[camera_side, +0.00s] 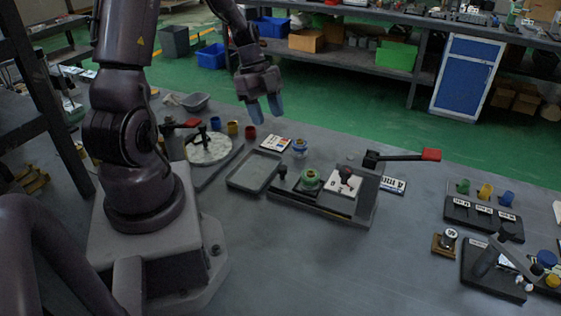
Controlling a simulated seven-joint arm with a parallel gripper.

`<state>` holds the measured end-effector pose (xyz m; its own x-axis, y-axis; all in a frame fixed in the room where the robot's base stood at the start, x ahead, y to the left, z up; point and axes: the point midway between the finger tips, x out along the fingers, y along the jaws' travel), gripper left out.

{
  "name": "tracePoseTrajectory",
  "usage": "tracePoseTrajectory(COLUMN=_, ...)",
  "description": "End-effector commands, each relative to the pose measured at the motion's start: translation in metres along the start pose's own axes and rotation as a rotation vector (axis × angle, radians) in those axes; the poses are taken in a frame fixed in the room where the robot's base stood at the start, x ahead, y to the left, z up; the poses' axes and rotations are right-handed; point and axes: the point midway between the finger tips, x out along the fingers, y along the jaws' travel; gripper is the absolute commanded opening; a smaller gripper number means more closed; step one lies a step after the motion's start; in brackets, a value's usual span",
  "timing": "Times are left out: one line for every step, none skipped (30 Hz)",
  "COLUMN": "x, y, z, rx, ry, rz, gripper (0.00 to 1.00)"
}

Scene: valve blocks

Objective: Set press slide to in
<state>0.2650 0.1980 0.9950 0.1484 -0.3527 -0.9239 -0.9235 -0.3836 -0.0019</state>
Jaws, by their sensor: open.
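A dark press-like fixture (325,215) stands on the grey table near the middle. A black lever with a red handle (431,155) reaches right from the fixture's back. I cannot tell for sure which part is the slide, nor whether it is in or out. My gripper (265,115) points down, open and empty, in the air behind and left of the fixture, apart from it.
A grey tray (236,181) lies left of the fixture, with a round white-topped device (209,142) and small coloured cups (232,128) farther left. A rack with coloured knobs (484,221) and a jointed device (485,262) stand at right. The front middle of the table is clear.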

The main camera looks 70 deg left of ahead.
Motion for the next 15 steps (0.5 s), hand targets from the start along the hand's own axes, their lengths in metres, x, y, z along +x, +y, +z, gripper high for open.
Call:
tracePoseTrajectory(x=0.005, y=0.001, z=-0.001, rx=0.003, ry=0.002, rz=0.004, gripper=0.48)
tracePoseTrajectory(x=0.008, y=0.001, z=-0.001, rx=0.003, ry=0.003, rz=0.004, gripper=0.48)
tracePoseTrajectory(x=0.014, y=0.001, z=-0.001, rx=0.003, ry=0.003, rz=0.005, gripper=0.48)
tracePoseTrajectory(x=0.019, y=0.001, z=-0.001, rx=0.003, ry=0.004, rz=0.006, gripper=0.48)
tracePoseTrajectory(x=0.024, y=0.001, z=-0.001, rx=0.002, ry=0.004, rz=0.006, gripper=0.48)
tracePoseTrajectory(x=0.032, y=0.001, z=-0.001, rx=0.002, ry=0.005, rz=0.007, gripper=0.48)
tracePoseTrajectory(x=0.039, y=0.001, z=-0.001, rx=0.002, ry=0.005, rz=0.008, gripper=0.48)
tracePoseTrajectory(x=0.045, y=0.001, z=-0.001, rx=0.002, ry=0.004, rz=0.008, gripper=0.48)
tracePoseTrajectory(x=0.054, y=0.002, z=-0.001, rx=0.002, ry=0.003, rz=0.008, gripper=0.48)
tracePoseTrajectory(x=0.061, y=0.002, z=-0.001, rx=0.001, ry=0.005, rz=0.009, gripper=0.48)
tracePoseTrajectory(x=0.067, y=0.001, z=-0.001, rx=0.0, ry=0.004, rz=0.008, gripper=0.48)
tracePoseTrajectory(x=0.075, y=0.002, z=-0.001, rx=0.001, ry=0.004, rz=0.008, gripper=0.48)
tracePoseTrajectory(x=0.081, y=0.002, z=-0.001, rx=0.001, ry=0.003, rz=0.009, gripper=0.48)
tracePoseTrajectory(x=0.087, y=0.002, z=-0.001, rx=0.001, ry=0.004, rz=0.008, gripper=0.48)
tracePoseTrajectory(x=0.094, y=0.001, z=-0.001, rx=0.0, ry=0.004, rz=0.007, gripper=0.48)
